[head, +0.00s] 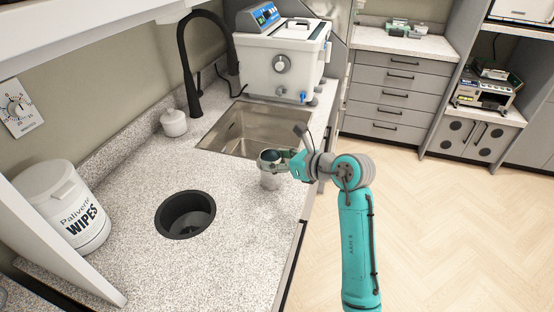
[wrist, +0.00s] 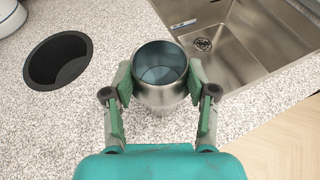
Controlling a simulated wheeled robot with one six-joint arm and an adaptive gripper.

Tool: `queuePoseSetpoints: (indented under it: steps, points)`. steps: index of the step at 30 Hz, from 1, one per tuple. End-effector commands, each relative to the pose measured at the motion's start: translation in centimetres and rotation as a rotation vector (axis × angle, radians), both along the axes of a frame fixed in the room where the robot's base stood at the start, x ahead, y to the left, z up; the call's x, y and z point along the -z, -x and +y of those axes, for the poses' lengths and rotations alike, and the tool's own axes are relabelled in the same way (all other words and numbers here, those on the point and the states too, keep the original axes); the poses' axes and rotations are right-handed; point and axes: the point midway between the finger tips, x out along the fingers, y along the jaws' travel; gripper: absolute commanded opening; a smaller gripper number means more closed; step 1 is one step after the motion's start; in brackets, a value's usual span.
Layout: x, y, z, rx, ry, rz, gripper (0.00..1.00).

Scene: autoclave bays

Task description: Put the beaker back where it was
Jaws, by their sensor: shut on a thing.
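The beaker (wrist: 160,96) is a round, open-topped metal vessel with a bluish inside. In the wrist view it stands upright between the two green fingers of my gripper (wrist: 161,100), which are shut on its sides. In the head view the beaker (head: 269,180) is at the front edge of the sink, over the speckled counter (head: 235,210). My gripper (head: 283,162) reaches it from the right and hides part of it. I cannot tell whether the beaker's base touches the counter.
The sink (head: 250,128) lies just behind the beaker, with a black tap (head: 186,70) at its left. A round black hole (head: 186,214) is in the counter to the left. A wipes tub (head: 70,208) and a small white jar (head: 174,122) stand further left.

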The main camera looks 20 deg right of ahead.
Motion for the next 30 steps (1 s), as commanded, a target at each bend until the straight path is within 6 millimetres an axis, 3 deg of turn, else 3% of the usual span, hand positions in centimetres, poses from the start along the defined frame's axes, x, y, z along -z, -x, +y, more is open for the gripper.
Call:
queuePoseSetpoints:
  steps: [3, 4, 7, 20, 30]
  points:
    - [0.2, 0.0, 0.0, 0.0, 0.0, 0.0, 0.0]
    - [0.3, 0.0, 0.0, 0.0, -0.001, 0.0, 0.59]
    - [0.2, 0.0, 0.0, 0.0, 0.0, 0.0, 0.82]
    - [-0.2, 0.4, -0.3, 0.001, 0.0, 0.0, 0.82]
    - [-2.6, 5.2, -3.3, 0.004, 0.0, -0.003, 0.82]
